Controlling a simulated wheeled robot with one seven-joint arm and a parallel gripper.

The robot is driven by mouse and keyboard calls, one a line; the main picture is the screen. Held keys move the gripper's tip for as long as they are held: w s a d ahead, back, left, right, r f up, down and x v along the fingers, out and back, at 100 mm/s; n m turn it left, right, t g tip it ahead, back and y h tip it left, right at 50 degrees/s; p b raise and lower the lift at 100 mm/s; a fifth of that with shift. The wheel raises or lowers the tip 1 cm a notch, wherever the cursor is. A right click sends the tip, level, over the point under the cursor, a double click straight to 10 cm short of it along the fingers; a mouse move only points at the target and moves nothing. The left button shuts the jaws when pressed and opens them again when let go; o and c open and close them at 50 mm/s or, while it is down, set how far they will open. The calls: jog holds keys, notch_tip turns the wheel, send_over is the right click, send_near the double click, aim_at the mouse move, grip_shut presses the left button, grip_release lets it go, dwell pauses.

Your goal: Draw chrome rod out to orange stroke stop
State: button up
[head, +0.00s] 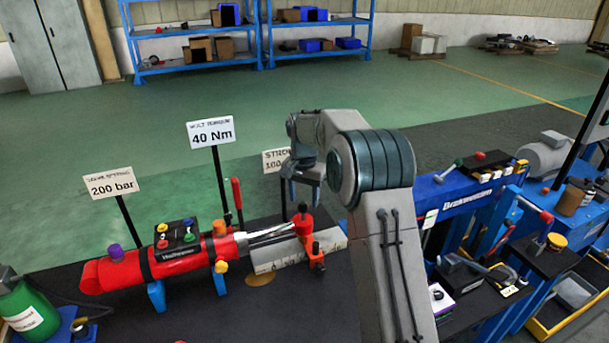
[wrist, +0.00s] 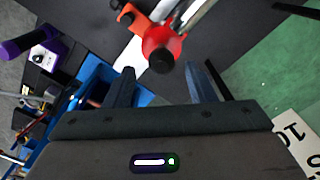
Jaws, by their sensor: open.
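The red cylinder (head: 165,265) lies on a dark bench in blue supports. Its chrome rod (head: 268,235) extends right to a red rod end (head: 303,222) with an upright knob. In the wrist view the chrome rod (wrist: 200,14) meets the round red end (wrist: 160,45) with its black tip (wrist: 162,61). An orange stop piece (head: 316,258) stands just right of the rod end by a pale scale strip (head: 285,257); it also shows in the wrist view (wrist: 127,13). My gripper (head: 303,183) is open and empty, above the knob. Its fingers (wrist: 166,82) point toward the black tip.
Sign posts stand behind the cylinder: 200 bar (head: 112,186), 40 Nm (head: 211,133) and a stroke sign (head: 276,160) partly hidden by my arm. A red lever (head: 237,193) rises near the cylinder. A blue bench (head: 470,190) with tools is at right.

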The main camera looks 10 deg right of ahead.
notch_tip(320, 180, up, 12)
jog(key=shift+f, duration=0.25)
jog(key=s+d+r+n+t, duration=0.1)
jog(key=s+d+r+n, duration=0.1)
jog(key=s, duration=0.8)
jog(key=s+d+r+n+t, duration=0.1)
jog(key=s+r, duration=0.1)
jog(key=s, duration=0.7)
jog(key=s+f+n, duration=0.1)
jog(key=s+f, duration=0.2)
jog(key=s, duration=0.3)
jog(key=s+d+f+n, duration=0.1)
jog(key=s+f, duration=0.2)
jog(key=s, duration=0.3)
jog(key=s+d+f+n+t, duration=0.1)
jog(key=s+f, duration=0.2)
jog(key=s, duration=0.3)
jog(key=shift+s, duration=0.25)
jog(key=shift+r, duration=0.1)
